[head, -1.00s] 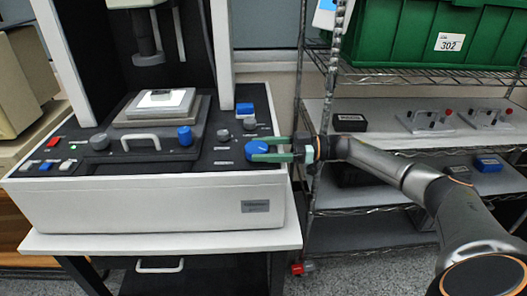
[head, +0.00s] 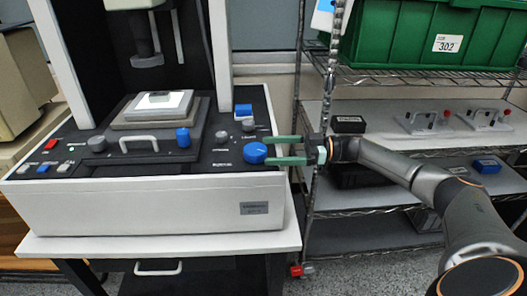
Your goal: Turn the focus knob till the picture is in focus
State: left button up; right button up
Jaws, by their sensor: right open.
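A large blue knob (head: 255,153) sits at the right front of the machine's black control panel (head: 205,160). I cannot read the labels, so I cannot tell for sure that it is the focus knob. My right gripper (head: 285,151) comes in from the right with two green fingers, open. Its fingertips are at the knob's right edge, and most of the knob shows clear of them. I cannot tell whether they touch it. A smaller blue knob (head: 183,137) and grey knobs (head: 221,137) are on the same panel. No picture on a screen is in view. My left gripper is not in view.
A stage with a pale sample (head: 163,100) stands under the machine's lens column (head: 146,50). A silver handle (head: 139,140) is in front of it. A wire shelf (head: 400,148) with a green crate (head: 432,35) and small fixtures stands at the right, close behind my arm.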

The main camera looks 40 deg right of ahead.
pick_arm(q)
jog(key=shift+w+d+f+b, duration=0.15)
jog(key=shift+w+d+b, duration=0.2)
jog(key=shift+b, duration=0.2)
pick_arm(e)
jog(key=v, duration=0.9)
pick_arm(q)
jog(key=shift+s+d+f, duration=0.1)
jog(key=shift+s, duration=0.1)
pick_arm(e)
jog(key=shift+d, duration=0.1)
